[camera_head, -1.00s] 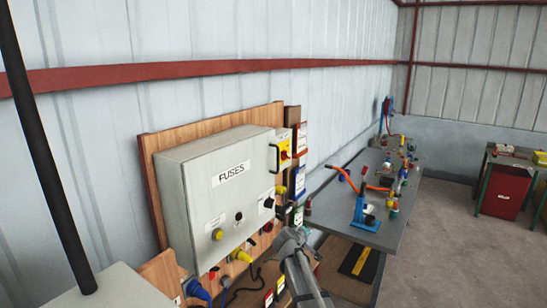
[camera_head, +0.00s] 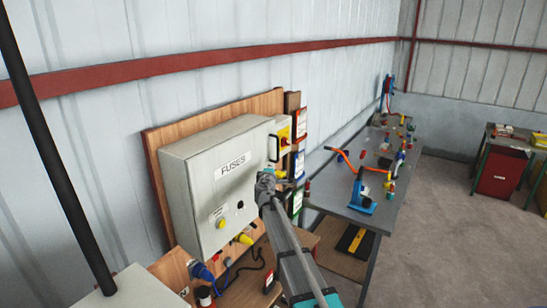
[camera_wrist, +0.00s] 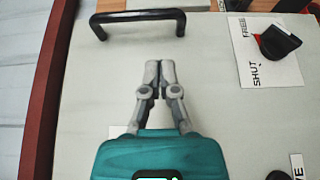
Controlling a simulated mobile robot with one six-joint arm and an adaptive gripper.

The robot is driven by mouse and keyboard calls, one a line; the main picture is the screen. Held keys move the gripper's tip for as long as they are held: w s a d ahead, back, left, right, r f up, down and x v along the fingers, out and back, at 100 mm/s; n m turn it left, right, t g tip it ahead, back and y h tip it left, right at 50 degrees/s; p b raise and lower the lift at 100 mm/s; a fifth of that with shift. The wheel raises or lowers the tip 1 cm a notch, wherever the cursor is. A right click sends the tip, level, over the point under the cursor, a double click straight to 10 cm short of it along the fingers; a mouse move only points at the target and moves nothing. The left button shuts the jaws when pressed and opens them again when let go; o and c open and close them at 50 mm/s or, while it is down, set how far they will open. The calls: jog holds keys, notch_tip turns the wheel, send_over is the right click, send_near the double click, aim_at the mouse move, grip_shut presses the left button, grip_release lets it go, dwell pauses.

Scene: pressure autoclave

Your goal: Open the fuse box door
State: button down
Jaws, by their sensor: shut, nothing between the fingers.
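The grey fuse box (camera_head: 195,165) with its "FUSES" label hangs on a wooden board in the head view. A black bar handle (camera_head: 273,148) sits at the right edge of its door. The handle also shows at the top of the wrist view (camera_wrist: 138,14). A black and red knob (camera_wrist: 278,42) on a "FREE / SHUT" label is at the right of the wrist view. My gripper (camera_head: 265,183) is in front of the door's right part, below the handle. In the wrist view, its fingertips (camera_wrist: 160,66) are together and empty, apart from the handle.
Blue and yellow plugs with cables hang below the box. A grey workbench (camera_head: 350,205) with several tools stands to the right. The concrete floor farther right is open.

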jog(key=shift+w, duration=0.2)
send_near(273, 156)
jog(key=shift+w+d+r, duration=0.3)
jog(key=shift+w+r, duration=0.05)
jog(key=shift+w, duration=0.6)
jog(key=shift+w+d+r, duration=0.25)
jog(key=shift+w+r, duration=0.1)
jog(key=shift+w, duration=0.6)
jog(key=shift+w+d+r, duration=0.3)
jog(key=shift+w+r, duration=0.05)
jog(key=shift+w, duration=0.55)
jog(key=shift+d, duration=0.1)
